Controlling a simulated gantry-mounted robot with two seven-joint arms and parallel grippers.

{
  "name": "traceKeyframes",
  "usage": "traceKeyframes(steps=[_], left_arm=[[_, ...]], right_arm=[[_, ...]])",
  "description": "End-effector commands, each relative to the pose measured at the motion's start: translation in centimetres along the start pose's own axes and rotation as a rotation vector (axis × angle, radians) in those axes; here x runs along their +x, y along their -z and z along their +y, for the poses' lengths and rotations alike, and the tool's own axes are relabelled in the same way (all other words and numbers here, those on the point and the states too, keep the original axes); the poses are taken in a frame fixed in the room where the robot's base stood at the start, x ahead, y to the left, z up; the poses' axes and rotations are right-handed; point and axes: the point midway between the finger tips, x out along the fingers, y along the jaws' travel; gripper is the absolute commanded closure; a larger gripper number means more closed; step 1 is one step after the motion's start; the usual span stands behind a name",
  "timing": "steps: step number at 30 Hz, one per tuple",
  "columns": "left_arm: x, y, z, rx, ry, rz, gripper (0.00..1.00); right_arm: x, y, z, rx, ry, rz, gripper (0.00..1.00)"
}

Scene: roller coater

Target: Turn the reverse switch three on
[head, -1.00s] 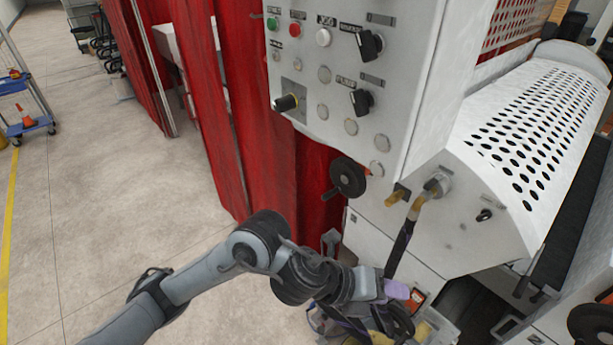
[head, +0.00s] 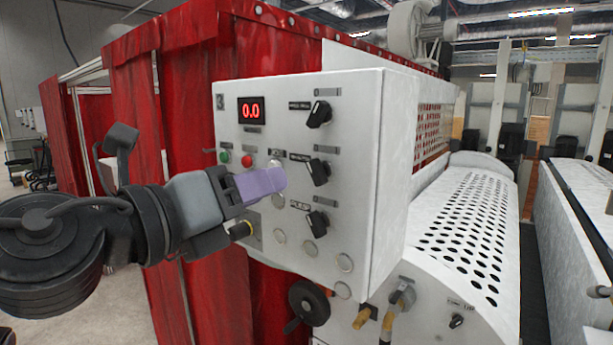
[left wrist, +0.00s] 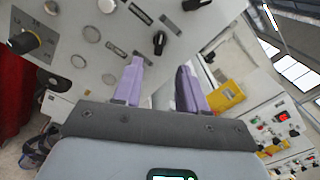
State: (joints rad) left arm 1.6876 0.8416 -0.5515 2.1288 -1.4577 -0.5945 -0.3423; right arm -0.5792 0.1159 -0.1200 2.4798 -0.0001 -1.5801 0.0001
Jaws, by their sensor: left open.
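The control panel (head: 348,250) is a white box marked 3, with three black rotary switches down its right side. The top switch (head: 319,114), middle switch (head: 317,172) and bottom switch (head: 317,223) have small labels that are hard to read; the middle one appears to be the reverse switch. My left gripper (head: 262,183) has purple fingers and is in front of the panel, left of the middle switch and apart from it. In the left wrist view its fingers are open and empty, with a black switch (left wrist: 160,42) beyond them. My right gripper is not seen.
A red display (head: 250,110) reads 0.0. Green (head: 224,157) and red (head: 247,160) buttons sit close to my gripper. A yellow-black dial (head: 240,230) is below it. A perforated white cover (head: 465,225) is at the right; red curtains (head: 190,90) hang behind.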

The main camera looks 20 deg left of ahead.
Motion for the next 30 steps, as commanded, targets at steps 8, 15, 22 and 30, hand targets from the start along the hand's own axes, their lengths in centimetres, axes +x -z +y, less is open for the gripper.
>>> traceKeyframes(steps=[8,15,22,30], left_arm=[[3.6,-0.1,-0.1,-0.005,-0.001,0.006,0.58],[7.5,-0.1,-0.1,-0.005,-0.001,0.005,0.58],[9.7,0.0,0.0,-0.003,0.0,0.002,0.58],[10.3,0.0,0.0,-0.001,0.0,0.001,0.58]], right_arm=[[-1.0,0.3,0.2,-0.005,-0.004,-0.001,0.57],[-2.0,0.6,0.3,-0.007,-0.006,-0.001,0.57],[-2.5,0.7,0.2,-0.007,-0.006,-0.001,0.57],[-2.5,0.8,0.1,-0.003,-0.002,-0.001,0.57]])
